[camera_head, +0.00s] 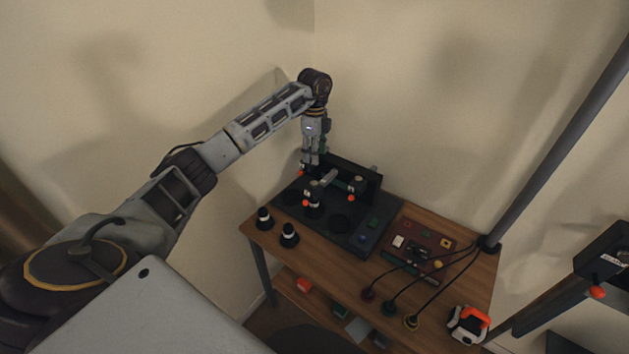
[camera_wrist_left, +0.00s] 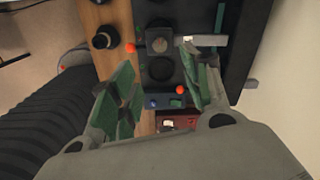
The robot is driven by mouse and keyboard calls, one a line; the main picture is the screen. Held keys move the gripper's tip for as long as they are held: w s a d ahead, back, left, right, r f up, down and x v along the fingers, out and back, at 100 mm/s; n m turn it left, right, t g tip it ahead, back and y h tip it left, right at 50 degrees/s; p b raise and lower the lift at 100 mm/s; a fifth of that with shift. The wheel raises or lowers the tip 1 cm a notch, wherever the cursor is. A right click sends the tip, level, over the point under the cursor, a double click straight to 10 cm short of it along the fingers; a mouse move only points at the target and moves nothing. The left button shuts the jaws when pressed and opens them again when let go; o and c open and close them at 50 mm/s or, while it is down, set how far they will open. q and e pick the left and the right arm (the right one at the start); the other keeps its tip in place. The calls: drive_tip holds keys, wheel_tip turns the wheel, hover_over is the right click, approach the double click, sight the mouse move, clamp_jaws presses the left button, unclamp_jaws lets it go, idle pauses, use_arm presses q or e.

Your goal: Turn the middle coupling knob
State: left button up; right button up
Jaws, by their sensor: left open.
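The fixture is a dark base plate (camera_head: 345,236) on the wooden table, with small grey blocks and orange balls on levers. A grey block with a round top (camera_head: 315,188) stands near its middle, an orange ball (camera_head: 306,203) beside it. In the left wrist view this block (camera_wrist_left: 159,42) lies ahead between my fingers, with its orange ball (camera_wrist_left: 130,47) to its left. I take it for the middle coupling knob, but cannot be sure. My left gripper (camera_head: 309,164) points down above the fixture's back left. Its green fingers (camera_wrist_left: 160,68) are open and apart, with nothing between them. My right gripper does not show.
A dark upright panel (camera_head: 366,180) stands behind the fixture. A red-brown board (camera_head: 420,240) of small parts, cables and an orange-white item (camera_head: 469,323) lie to the right. A grey pole (camera_head: 560,140) rises at the right.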

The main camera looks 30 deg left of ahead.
sight(315, 182)
use_arm(q)
wheel_tip(315, 182, down, 13)
drive_tip(key=shift+r+p, duration=0.15)
drive_tip(key=shift+p, duration=0.85)
drive_tip(key=c, duration=1)
drive_tip(key=shift+c, duration=0.2)
